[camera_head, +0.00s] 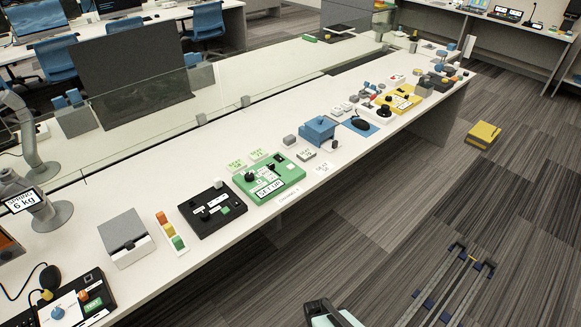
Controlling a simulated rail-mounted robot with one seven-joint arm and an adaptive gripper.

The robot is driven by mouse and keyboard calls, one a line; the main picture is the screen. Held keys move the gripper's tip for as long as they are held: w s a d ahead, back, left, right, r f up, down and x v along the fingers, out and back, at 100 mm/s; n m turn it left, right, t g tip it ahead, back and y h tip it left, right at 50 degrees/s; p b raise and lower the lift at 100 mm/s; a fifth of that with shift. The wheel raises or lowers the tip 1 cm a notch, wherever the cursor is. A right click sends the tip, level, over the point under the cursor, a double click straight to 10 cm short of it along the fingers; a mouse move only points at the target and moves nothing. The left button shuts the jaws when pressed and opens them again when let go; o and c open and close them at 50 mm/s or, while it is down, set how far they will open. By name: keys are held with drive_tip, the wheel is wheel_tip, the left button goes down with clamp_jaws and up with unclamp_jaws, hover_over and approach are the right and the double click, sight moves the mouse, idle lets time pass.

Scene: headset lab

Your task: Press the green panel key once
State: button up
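A green panel (244,186) lies on the long white table, near its front edge. It carries black knobs, a small dark block and white labelled plates; which part is its key is too small to tell. Left of it, a black panel (198,228) bears white labels, a black knob and a small green key (225,210). Another dark panel at the bottom left corner has a blue knob, an orange part and a green labelled key (93,306). No gripper can be made out; only a dark and pale teal part, perhaps mine, shows at the bottom edge.
The white table (160,290) runs diagonally, with a glass screen (150,125) behind. A grey box (127,238) and a coloured block strip (172,233) stand left of the panels. A blue box (318,130) and several devices stand right. A yellow case (483,133) lies on the floor.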

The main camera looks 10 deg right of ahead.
clamp_jaws()
idle(1.1)
